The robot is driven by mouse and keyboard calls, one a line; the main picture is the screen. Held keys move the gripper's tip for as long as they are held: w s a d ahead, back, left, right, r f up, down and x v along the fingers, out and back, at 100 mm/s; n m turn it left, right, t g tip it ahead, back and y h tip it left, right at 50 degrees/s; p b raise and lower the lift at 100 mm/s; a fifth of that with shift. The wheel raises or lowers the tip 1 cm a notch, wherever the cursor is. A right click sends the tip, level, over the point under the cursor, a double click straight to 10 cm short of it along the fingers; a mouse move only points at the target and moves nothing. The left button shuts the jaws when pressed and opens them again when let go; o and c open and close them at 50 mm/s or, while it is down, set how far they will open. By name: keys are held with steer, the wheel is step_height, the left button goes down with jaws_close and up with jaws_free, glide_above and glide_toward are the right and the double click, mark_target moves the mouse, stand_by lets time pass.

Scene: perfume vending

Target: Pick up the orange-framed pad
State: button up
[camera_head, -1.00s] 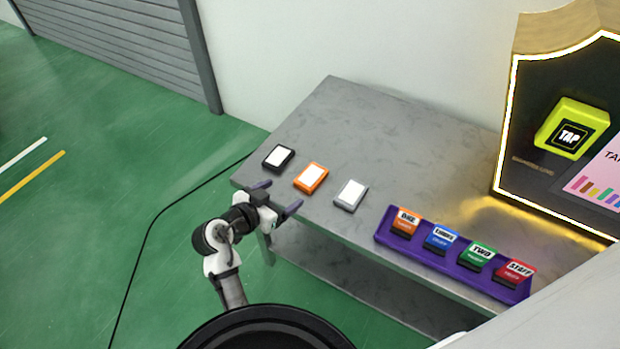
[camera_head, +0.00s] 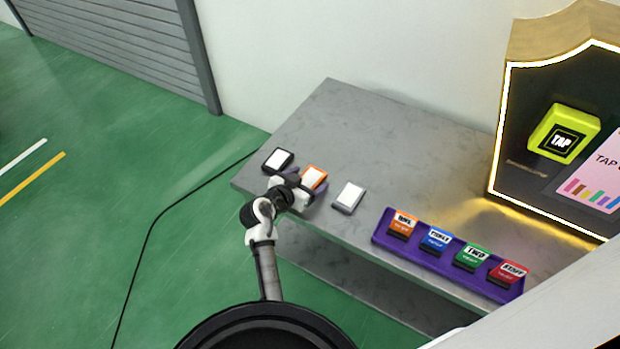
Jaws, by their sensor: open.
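The orange-framed pad (camera_head: 314,177) lies on the grey metal table near its front left edge, with a white face. My gripper (camera_head: 306,182) is open at the pad, with purple fingers showing on its left and right sides. The wrist hides the pad's near end. I cannot tell whether the fingers touch it.
A black-framed pad (camera_head: 278,160) lies close on the left and a grey-framed pad (camera_head: 349,197) on the right. A purple tray (camera_head: 382,240) holds several coloured tags along the front edge. A lit display with a yellow TAP box (camera_head: 563,133) stands at the right. The table's back is clear.

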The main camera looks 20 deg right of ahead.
steer(key=shift+c, duration=0.3)
steer(key=c, duration=1)
